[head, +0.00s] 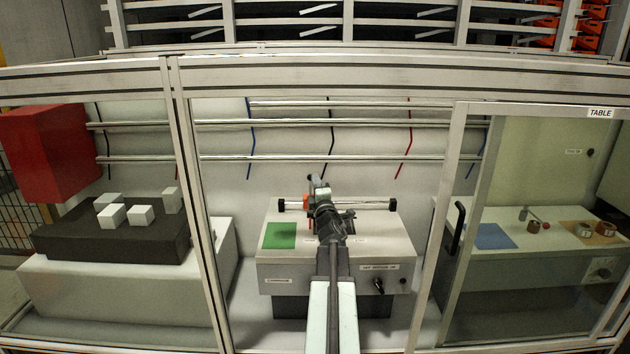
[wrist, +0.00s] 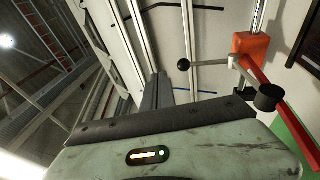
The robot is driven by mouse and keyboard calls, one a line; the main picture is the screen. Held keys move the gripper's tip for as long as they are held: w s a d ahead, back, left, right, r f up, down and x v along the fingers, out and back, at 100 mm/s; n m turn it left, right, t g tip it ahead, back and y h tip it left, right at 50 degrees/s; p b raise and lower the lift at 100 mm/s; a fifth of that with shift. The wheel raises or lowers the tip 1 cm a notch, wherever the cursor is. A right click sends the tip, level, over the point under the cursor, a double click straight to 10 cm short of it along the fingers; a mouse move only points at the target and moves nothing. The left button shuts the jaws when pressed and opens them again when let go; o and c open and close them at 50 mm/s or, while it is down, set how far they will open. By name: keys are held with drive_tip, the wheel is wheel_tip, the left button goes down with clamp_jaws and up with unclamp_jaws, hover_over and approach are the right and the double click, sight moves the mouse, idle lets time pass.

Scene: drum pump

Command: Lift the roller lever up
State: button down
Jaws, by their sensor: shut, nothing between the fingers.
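The lever (wrist: 210,63) shows in the wrist view as a thin metal arm at an orange block (wrist: 250,46), with a black ball at its left end. A black cylindrical roller (wrist: 268,98) sits below the block on a short pale link. In the head view the orange block (head: 306,202) shows on the horizontal rail, while my arm hides most of the lever. My gripper (wrist: 157,92) is shut and empty, to the left of the roller and below the ball. No contact with the lever shows.
The rail (head: 368,205) runs across the white machine box (head: 400,245), with a green patch (head: 280,235) at left. Frame posts (head: 196,200) stand on the left. A glass panel (head: 540,200) closes off the right bench. White cubes (head: 141,214) sit on a dark block at left.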

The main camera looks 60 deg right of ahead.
drive_tip(key=s+a+r+p, duration=0.1)
drive_tip(key=s+a, duration=0.4)
drive_tip(key=shift+s+a+r, duration=0.25)
drive_tip(key=shift+s+a, duration=0.1)
drive_tip(key=shift+s, duration=0.05)
